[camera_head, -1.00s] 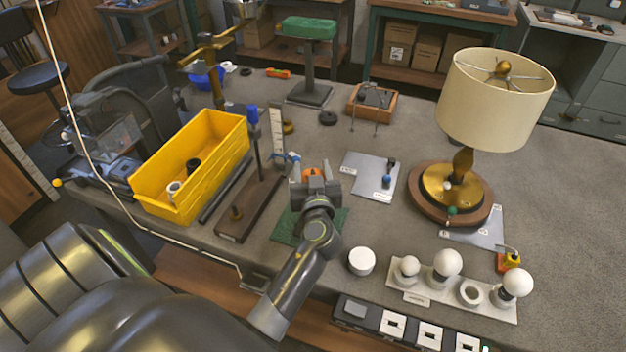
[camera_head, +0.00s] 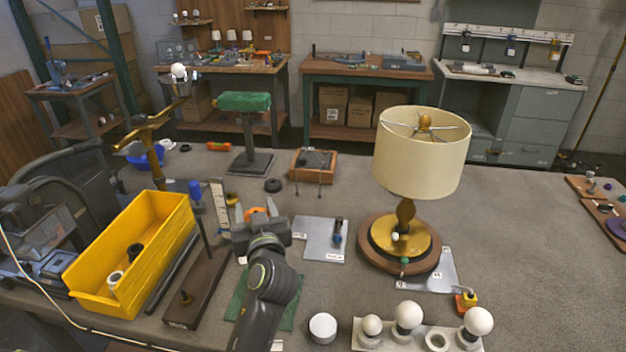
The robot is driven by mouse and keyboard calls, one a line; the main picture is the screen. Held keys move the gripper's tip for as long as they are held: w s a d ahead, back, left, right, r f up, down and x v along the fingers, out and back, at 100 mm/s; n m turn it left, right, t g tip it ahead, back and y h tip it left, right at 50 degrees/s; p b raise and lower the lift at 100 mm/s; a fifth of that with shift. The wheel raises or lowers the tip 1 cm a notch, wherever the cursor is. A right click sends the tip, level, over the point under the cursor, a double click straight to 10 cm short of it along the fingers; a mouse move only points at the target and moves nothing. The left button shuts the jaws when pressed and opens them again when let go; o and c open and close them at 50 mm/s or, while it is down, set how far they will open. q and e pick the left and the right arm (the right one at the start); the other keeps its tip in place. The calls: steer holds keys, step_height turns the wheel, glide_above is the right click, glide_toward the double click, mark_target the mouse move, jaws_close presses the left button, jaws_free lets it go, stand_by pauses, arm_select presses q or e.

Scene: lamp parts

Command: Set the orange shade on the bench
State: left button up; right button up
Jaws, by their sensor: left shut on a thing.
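My left gripper (camera_head: 258,219) is over the grey bench (camera_head: 520,270), left of its middle, beyond the green mat (camera_head: 289,315). It is shut on the orange shade (camera_head: 255,213). Only a thin orange arc of the shade shows at the gripper's far side; the gripper hides the rest. I cannot tell whether the shade touches the bench. My right gripper is not in view.
A yellow bin (camera_head: 150,240) and a dark wooden stand (camera_head: 195,295) are left of my arm. A grey plate (camera_head: 312,238) lies close on the right, then a lamp with a cream shade (camera_head: 420,155). A white bulb holder (camera_head: 390,341) is in front.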

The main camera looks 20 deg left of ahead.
arm_select(q)
steer(key=s+d+r+m+t+h, duration=0.1)
steer(key=d+r+m+t+h, duration=0.1)
steer(key=d+r+m+h, duration=0.35)
steer(key=s+d+r+m+t+h, duration=0.2)
steer(key=d+r+m+h, duration=0.15)
steer(key=d+h, duration=0.35)
steer(key=w+a+f+n+g+y, duration=0.1)
steer(key=a+f+n+y, duration=0.2)
steer(key=a+y, duration=0.1)
steer(key=w+a+f+n+g+y, duration=0.1)
steer(key=a+f+n+y, duration=0.1)
steer(key=a+n+y, duration=0.1)
steer(key=w+a+f+n+g+y, duration=0.1)
steer(key=a+f+n+g+y, duration=0.1)
steer(key=a+y, duration=0.3)
steer(key=shift+a+f+n+y, duration=0.25)
steer(key=shift+f+n, duration=0.25)
steer(key=shift+f, duration=0.35)
